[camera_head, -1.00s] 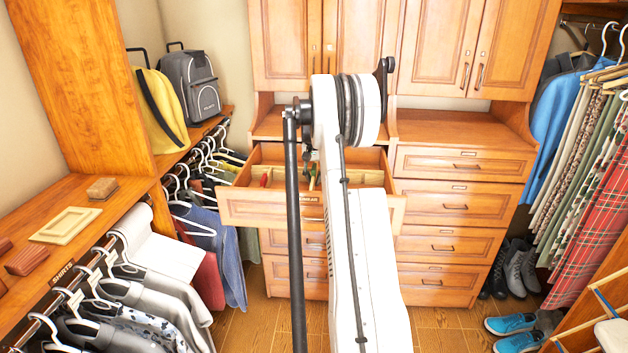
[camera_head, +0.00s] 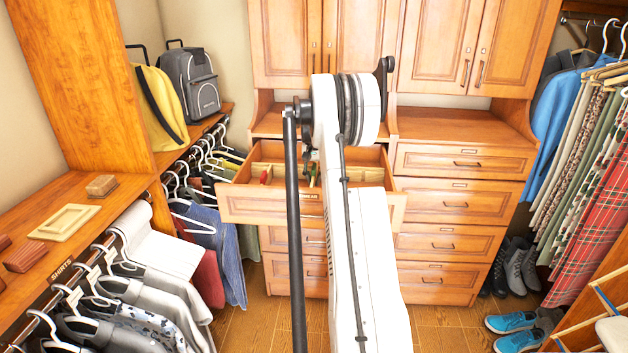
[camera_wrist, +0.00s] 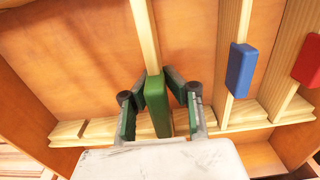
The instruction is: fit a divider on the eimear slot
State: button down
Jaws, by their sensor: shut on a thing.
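In the wrist view my gripper (camera_wrist: 157,88) is shut on the green grip of a wooden divider (camera_wrist: 156,105). The divider's pale slat runs away across the drawer. The near end of the green grip overlaps the pale notched rail (camera_wrist: 80,131); whether the slat sits in a notch is not clear. In the head view the open drawer (camera_head: 245,205) has a small label (camera_head: 311,196), partly hidden by my arm, ending in letters like "MEAR". My arm also hides most of my gripper there.
A divider with a blue grip (camera_wrist: 240,70) and one with a red grip (camera_wrist: 307,60) stand to the right in the wrist view. Drawer floor lies bare left of the green divider. Hanging clothes (camera_head: 205,225) are close to the drawer's left side.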

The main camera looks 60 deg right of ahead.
jog(key=shift+f+b, duration=1.25)
jog(key=shift+f, duration=0.65)
dwell(0.5)
jog(key=c, duration=1.7)
grip_release()
jog(key=shift+c, duration=0.2)
notch_tip(320, 180, up, 12)
jog(key=shift+r, duration=0.1)
